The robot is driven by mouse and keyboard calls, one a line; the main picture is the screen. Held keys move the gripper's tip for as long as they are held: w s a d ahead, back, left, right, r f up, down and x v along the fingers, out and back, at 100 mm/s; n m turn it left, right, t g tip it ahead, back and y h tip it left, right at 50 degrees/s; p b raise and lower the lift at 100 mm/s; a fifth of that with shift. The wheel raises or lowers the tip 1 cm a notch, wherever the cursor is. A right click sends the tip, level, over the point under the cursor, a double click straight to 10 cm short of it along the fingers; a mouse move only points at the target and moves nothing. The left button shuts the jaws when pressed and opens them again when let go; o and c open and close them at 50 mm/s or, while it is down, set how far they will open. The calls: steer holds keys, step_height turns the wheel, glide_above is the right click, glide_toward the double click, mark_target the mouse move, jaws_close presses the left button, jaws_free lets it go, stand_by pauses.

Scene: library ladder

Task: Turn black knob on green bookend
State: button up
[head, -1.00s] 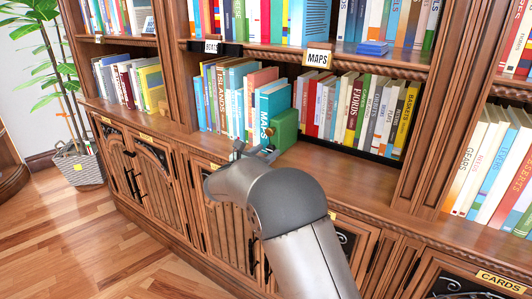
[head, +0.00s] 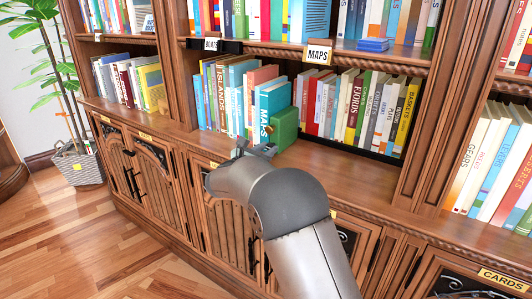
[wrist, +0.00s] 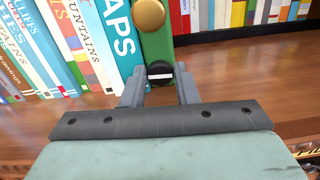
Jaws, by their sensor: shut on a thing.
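The green bookend (head: 287,127) stands on the middle shelf at the right end of a row of books, beside a teal MAPS book (head: 271,105). It also fills the top centre of the wrist view (wrist: 157,46). The black knob (wrist: 160,68), with a pale bar mark across its face, sits low on the bookend's near face, below a round brass knob (wrist: 149,14). My gripper (wrist: 160,84) is at the black knob, with one finger on each side, shut on it. In the head view my gripper (head: 266,150) is in front of the bookend, and the black knob is hidden there.
Books (head: 227,95) stand close on the left of the bookend; more books (head: 365,112) stand behind to its right. The bare shelf front (head: 340,172) to the right is clear. The shelf above carries a MAPS label (head: 317,56).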

steer(key=m+b, duration=0.1)
steer(key=b, duration=0.1)
steer(key=m+b, duration=0.2)
steer(key=shift+f, duration=0.35)
steer(key=m+b, duration=0.5)
steer(key=b, duration=0.2)
steer(key=shift+m, duration=0.3)
steer(key=m+b, duration=0.5)
steer(key=b, duration=0.1)
steer(key=shift+d+b, duration=0.1)
steer(key=shift+b, duration=0.2)
steer(key=shift+r+m+b, duration=0.1)
steer(key=shift+m+b, duration=1.55)
steer(key=shift+m, duration=0.05)
steer(key=shift+r, duration=0.1)
steer(key=o, duration=1)
steer(key=shift+s, duration=0.1)
steer(key=shift+c, duration=0.2)
